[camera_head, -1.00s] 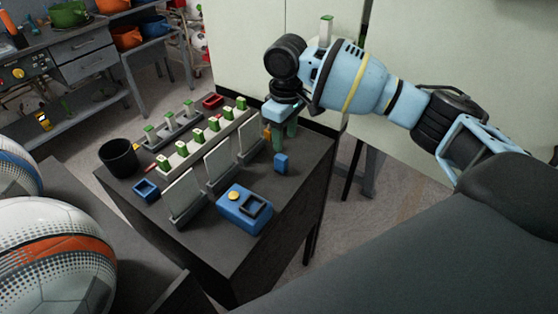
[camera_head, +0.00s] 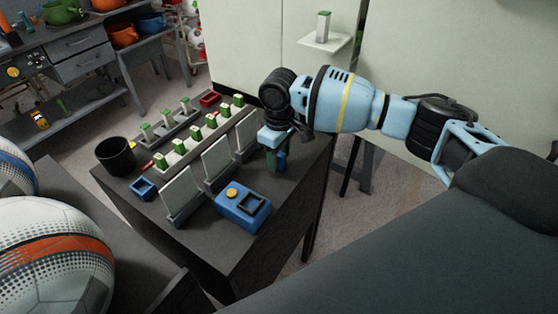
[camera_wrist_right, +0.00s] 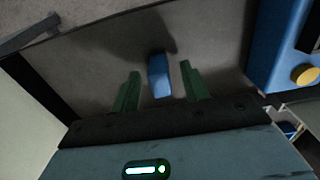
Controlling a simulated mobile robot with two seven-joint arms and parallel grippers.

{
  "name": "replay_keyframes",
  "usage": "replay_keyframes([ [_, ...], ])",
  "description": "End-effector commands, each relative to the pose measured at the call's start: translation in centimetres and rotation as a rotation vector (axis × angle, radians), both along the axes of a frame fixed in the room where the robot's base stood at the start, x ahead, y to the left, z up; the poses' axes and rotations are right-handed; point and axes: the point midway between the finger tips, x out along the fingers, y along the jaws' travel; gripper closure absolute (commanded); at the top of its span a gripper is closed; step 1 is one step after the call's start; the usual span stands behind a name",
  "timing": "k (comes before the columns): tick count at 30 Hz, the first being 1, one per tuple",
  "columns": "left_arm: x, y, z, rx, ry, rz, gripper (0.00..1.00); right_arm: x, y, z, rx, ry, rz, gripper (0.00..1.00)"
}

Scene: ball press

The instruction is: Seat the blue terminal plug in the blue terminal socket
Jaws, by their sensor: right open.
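The small blue plug (camera_head: 282,162) stands on the dark table near its right edge, partly hidden by my right gripper (camera_head: 276,158). In the right wrist view the blue plug (camera_wrist_right: 159,75) lies between the two green fingers of my right gripper (camera_wrist_right: 161,87). The fingers are open, with a gap on each side of it. A blue box (camera_head: 235,212) with a yellow button and a dark square-framed opening stands at the table's front. A small blue square holder (camera_head: 144,188) sits at the left. I cannot tell for sure which is the terminal socket. My left gripper is not in view.
White upright panels (camera_head: 216,160) in dark stands cross the table between the blue box and a rack of green-topped pieces (camera_head: 196,135). A black cup (camera_head: 117,156) stands at the left corner and a red tray (camera_head: 210,99) at the back. Balls (camera_head: 55,255) lie at lower left.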

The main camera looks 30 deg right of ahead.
Motion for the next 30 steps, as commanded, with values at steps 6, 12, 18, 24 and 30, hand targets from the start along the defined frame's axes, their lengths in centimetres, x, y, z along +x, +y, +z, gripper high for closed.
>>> replay_keyframes([
  [6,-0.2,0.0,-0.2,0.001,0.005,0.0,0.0,0.0,0.0,0.0,0.0,0.0,0.0,0.69],
  [12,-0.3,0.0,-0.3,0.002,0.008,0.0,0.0,0.0,0.0,0.1,0.0,0.0,0.0,0.95],
  [18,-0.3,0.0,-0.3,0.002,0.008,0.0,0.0,0.0,0.0,0.1,0.001,-0.001,0.0,1.0],
  [24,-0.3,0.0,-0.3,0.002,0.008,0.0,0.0,0.0,0.0,0.4,0.001,-0.002,0.0,1.0],
  [30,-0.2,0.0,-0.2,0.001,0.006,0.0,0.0,0.1,0.1,2.2,0.002,-0.003,0.001,1.0],
])
